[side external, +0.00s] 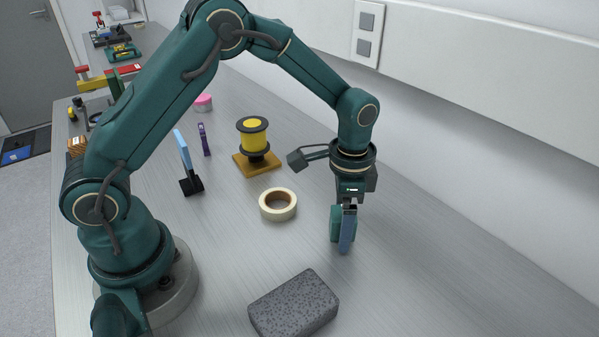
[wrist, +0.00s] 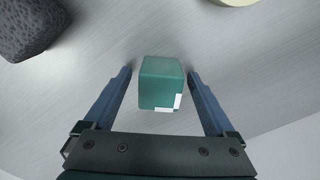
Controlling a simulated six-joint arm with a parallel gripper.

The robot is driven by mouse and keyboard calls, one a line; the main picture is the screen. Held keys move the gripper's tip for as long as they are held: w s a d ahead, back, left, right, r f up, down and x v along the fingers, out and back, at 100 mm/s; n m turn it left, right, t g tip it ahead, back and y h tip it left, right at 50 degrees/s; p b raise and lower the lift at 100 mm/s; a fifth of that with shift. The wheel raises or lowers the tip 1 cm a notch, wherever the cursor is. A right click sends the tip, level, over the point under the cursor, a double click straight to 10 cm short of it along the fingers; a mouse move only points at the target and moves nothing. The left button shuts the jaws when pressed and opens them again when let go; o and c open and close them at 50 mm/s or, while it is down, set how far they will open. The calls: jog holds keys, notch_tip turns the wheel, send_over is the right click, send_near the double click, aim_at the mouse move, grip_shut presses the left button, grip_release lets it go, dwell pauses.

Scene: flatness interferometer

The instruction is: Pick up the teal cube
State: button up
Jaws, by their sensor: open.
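The teal cube (wrist: 160,82) shows in the wrist view between my two blue fingers, with a white L-shaped mark near one corner. A gap shows on each side of it, so the fingers appear apart from it. My gripper (wrist: 160,76) is open and points down around the cube. In the side view my gripper (side external: 345,247) is low over the bench, and the cube (side external: 336,224) is partly hidden behind the near finger.
A dark grey speckled block (side external: 294,304) lies at the front. A cream tape roll (side external: 278,204) lies left of my gripper. A yellow spool on a wooden base (side external: 257,163) stands farther back. The bench (side external: 440,270) is clear to the right, up to the wall.

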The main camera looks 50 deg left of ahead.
grip_shut()
jog(key=shift+r, duration=0.15)
